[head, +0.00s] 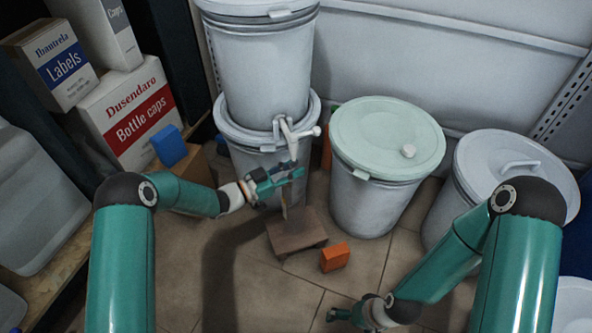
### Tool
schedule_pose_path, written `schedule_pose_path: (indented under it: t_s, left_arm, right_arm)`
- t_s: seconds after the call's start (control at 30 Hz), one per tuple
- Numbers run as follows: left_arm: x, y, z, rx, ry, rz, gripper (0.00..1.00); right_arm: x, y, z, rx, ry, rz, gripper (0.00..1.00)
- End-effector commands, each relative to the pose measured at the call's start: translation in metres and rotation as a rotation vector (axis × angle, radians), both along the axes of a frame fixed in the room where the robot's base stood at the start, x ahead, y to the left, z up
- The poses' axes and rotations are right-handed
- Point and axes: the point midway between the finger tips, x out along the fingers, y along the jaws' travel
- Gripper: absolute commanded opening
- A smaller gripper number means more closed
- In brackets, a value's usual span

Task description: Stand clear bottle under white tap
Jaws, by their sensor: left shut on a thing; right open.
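The white tap (296,132) sticks out from the lower part of the stacked white drums, pointing toward me. A low brown wooden stand (297,237) is on the floor below it. My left gripper (291,178) is just under the tap, above the stand, and shut on a narrow see-through thing (284,205) that looks like the clear bottle. Its outline is faint and partly hidden by the fingers; I cannot tell whether its base touches the stand. My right gripper (343,315) is low at the bottom of the view, open and empty.
A small orange block (335,257) lies right of the stand. A green-lidded drum (365,185) and a white-lidded drum (470,195) stand to the right. Cartons (125,115) and a blue block (169,146) are at the left. The tiled floor in front is mostly clear.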

Motion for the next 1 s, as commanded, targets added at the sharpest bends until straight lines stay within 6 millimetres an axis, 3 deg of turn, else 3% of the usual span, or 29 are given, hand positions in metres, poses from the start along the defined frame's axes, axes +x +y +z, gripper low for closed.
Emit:
schedule_pose_path:
  t_s: [0.9,0.93,1.0]
  left_arm:
    - [-0.0001,0.0001,-0.0085,0.000,0.000,0.000,0.00]
    - [-0.0001,0.0001,-0.0085,0.000,0.000,0.000,0.30]
    - [-0.0001,0.0000,-0.0085,0.000,0.000,0.000,0.38]
  right_arm:
    - [0.0000,0.0000,0.0000,0.000,0.000,0.000,1.00]
    - [0.0000,0.0000,0.0000,0.000,0.000,0.000,1.00]
    - [0.0000,0.0000,0.0000,0.000,0.000,0.000,1.00]
